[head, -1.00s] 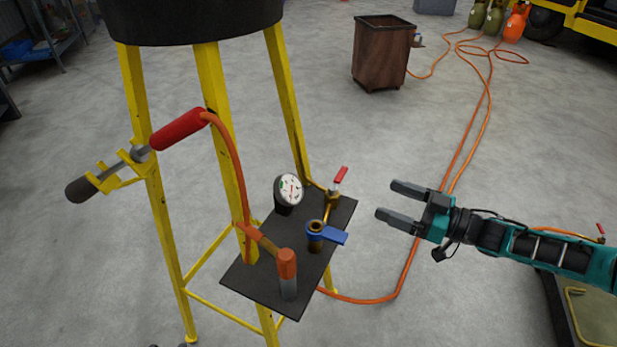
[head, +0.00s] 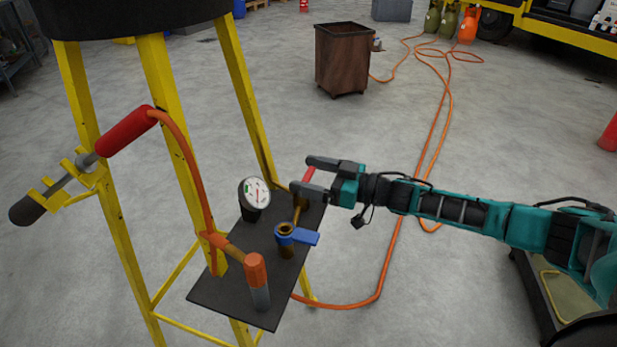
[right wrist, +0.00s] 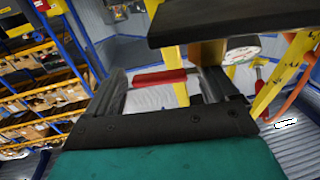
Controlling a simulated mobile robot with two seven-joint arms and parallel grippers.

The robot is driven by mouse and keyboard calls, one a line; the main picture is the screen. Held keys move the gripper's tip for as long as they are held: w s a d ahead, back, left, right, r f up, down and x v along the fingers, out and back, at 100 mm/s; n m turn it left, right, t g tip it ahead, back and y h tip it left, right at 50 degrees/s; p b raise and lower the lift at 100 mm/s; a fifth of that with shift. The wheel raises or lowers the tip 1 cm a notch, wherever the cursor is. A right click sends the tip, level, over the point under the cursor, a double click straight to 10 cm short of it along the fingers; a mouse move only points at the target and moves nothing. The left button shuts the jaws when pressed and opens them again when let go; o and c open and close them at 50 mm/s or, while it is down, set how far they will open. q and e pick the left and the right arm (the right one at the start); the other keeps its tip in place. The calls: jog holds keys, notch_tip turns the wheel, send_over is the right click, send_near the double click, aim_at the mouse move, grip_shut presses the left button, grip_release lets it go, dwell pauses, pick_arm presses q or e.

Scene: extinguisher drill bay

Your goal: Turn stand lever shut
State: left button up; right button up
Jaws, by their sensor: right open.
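A small red lever (head: 309,174) sits on a brass valve at the far right corner of the stand's black plate (head: 230,292). My right gripper (head: 304,175) is open, with one finger on each side of the red lever. In the right wrist view the red lever (right wrist: 160,78) lies crosswise between the open fingers of my right gripper (right wrist: 164,80), with gaps beside it. Contact cannot be told. A blue lever (head: 304,238) on a second brass valve is nearer on the same plate. My left gripper is out of view.
A round gauge (head: 256,194) and an orange-capped post (head: 257,280) stand on the plate. Yellow legs (head: 251,110) and a red-gripped lance (head: 125,132) are to the left. An orange hose (head: 385,265) runs along the floor. A rusty bin (head: 342,60) stands behind.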

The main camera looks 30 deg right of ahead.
jog(key=shift+w+a, duration=0.2)
jog(key=shift+w, duration=0.05)
jog(key=shift+c, duration=0.4)
